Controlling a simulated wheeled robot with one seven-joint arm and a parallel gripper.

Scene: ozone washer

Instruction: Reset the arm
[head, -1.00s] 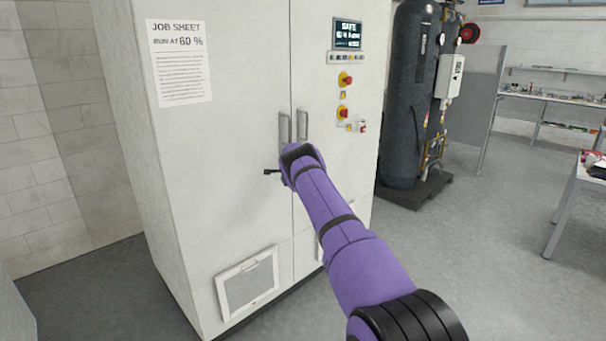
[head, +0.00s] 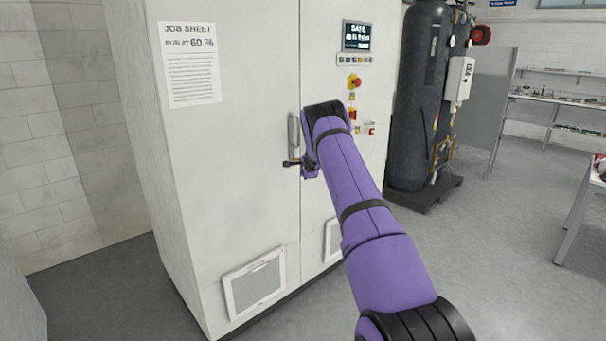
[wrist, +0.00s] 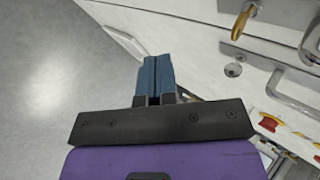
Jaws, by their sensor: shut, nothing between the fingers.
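My purple arm (head: 350,190) reaches up in front of the white cabinet (head: 225,190) in the head view. My gripper (head: 288,163) shows there only as a small dark end near the door handle (head: 294,135), largely hidden by my wrist. In the wrist view, the blue fingers of my gripper (wrist: 157,75) are together with nothing between them. Whether the gripper touches the cabinet cannot be told from the head view; in the wrist view the fingertips appear apart from anything.
The cabinet has a display (head: 356,36), a red and yellow knob (head: 354,81) and a job sheet (head: 190,63) reading 60 %. A dark tank (head: 418,100) stands to its right. Grey floor (head: 490,250) is clear at right. A brass-coloured lever (wrist: 241,22) shows in the wrist view.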

